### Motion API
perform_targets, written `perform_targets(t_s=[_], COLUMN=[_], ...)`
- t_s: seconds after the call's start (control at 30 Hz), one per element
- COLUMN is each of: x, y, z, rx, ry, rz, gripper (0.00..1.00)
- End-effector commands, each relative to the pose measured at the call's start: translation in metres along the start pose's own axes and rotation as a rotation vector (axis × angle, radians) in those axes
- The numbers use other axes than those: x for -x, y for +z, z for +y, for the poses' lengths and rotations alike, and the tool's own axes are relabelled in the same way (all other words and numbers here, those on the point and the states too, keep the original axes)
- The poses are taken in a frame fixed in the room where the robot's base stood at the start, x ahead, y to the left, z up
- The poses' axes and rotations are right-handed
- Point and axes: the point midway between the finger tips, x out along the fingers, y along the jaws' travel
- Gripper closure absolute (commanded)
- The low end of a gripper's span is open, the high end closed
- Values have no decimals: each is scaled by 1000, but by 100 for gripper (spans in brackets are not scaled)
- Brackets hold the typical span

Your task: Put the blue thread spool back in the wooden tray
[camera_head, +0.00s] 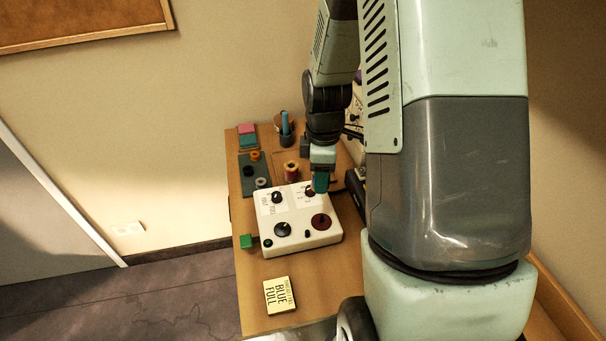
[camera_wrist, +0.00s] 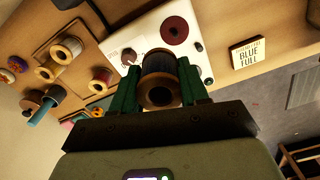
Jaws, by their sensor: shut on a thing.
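My gripper (camera_wrist: 158,92) is shut on a spool (camera_wrist: 160,72) with dark bluish thread and a wooden end. The green fingers lie on either side of it, and its hollow end faces the wrist camera. In the head view my gripper (camera_head: 321,182) is over the right back part of a white control box; the spool cannot be made out there. A flat wooden area, seemingly the wooden tray (camera_wrist: 88,38), lies left of the gripper in the wrist view.
The white box (camera_head: 298,232) has several knobs and a green block (camera_head: 246,241) at its left. A "BLUE FULL" card (camera_head: 280,295) lies in front.

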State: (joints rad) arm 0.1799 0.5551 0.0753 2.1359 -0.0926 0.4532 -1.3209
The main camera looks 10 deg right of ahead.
Motion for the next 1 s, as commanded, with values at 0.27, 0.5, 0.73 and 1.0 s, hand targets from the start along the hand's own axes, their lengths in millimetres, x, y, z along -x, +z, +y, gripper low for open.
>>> perform_targets(t_s=[0.27, 0.5, 0.73, 1.0], x=[-14, -27, -38, -45], y=[-34, -64, -88, -102], z=[104, 178, 229, 254], rx=[91, 168, 232, 276], ry=[2, 0, 0, 1], rz=[1, 1, 1, 1], gripper=[86, 86, 86, 86])
